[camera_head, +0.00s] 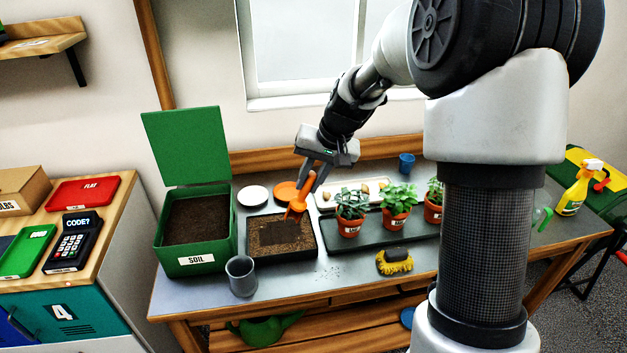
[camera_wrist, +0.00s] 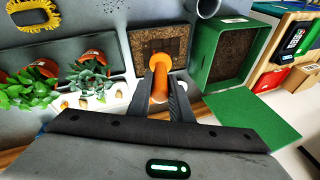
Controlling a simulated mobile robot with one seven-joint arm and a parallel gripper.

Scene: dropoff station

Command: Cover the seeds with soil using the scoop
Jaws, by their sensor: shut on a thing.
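My gripper (camera_head: 313,175) is shut on the handle of an orange scoop (camera_head: 296,207). The scoop points down over the right part of a black seed tray (camera_head: 252,258). I cannot tell whether its tip touches the tray's contents. The tray has a light brown speckled surface with a darker patch of soil in the middle; single seeds cannot be made out. In the wrist view the scoop (camera_wrist: 159,82) reaches from my gripper (camera_wrist: 160,85) toward the tray (camera_wrist: 187,32). The green soil bin (camera_head: 195,264) stands left of the tray with its lid (camera_head: 185,145) open and dark soil inside.
A grey cup (camera_head: 241,276) stands in front of the tray. Several potted plants (camera_head: 349,225) stand on a dark tray to the right. White and orange discs (camera_head: 253,196) lie behind the seed tray.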

